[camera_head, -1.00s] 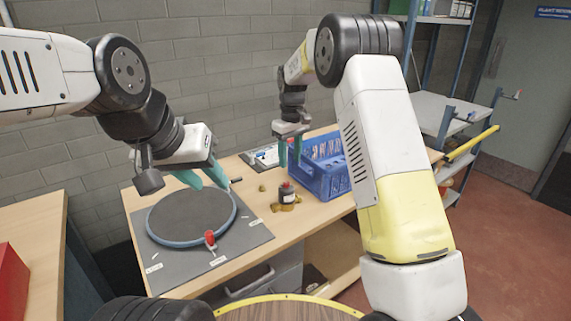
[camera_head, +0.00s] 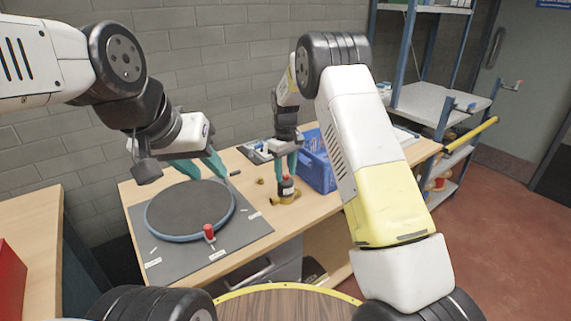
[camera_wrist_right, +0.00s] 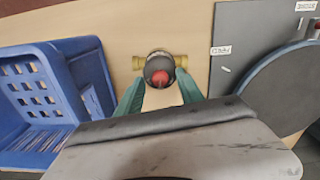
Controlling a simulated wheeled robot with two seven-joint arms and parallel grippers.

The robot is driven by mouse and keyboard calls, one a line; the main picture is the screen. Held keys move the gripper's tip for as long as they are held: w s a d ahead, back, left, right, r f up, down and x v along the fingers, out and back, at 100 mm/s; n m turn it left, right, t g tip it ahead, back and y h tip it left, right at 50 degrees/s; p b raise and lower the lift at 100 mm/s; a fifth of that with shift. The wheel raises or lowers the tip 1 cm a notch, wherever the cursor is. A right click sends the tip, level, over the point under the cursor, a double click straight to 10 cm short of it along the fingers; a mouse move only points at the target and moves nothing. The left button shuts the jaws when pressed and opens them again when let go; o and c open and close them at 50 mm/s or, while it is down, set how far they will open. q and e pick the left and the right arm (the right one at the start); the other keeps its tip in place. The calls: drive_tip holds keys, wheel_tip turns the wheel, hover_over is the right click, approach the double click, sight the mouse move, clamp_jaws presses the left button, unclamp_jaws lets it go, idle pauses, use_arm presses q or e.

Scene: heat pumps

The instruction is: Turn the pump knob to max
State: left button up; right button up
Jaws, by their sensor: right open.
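The pump (camera_head: 286,189) stands upright on the workbench, a small dark body on brass pipe fittings. In the right wrist view its round dark top with a red centre, which looks like the knob (camera_wrist_right: 160,70), faces the camera, with brass pipe ends on both sides. My right gripper (camera_head: 286,168) points down right above the pump. In the right wrist view its teal fingers (camera_wrist_right: 159,92) are open, one on each side below the knob; I cannot tell if they touch it. My left gripper (camera_head: 201,169) is open and empty over the back edge of the round disc.
A dark round disc (camera_head: 185,208) with a red handle (camera_head: 209,232) sits on a labelled grey plate left of the pump. A blue crate (camera_head: 318,165) stands close on the right, also close in the right wrist view (camera_wrist_right: 92,62). A grey wall is behind.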

drive_tip(key=shift+c, duration=0.4)
clamp_jaws()
drive_tip(key=shift+m, duration=0.4)
drive_tip(key=m, duration=0.5)
drive_tip(key=shift+m, duration=0.3)
drive_tip(key=m, duration=0.5)
drive_tip(key=shift+m, duration=0.4)
drive_tip(key=shift+o, duration=0.4)
unclamp_jaws()
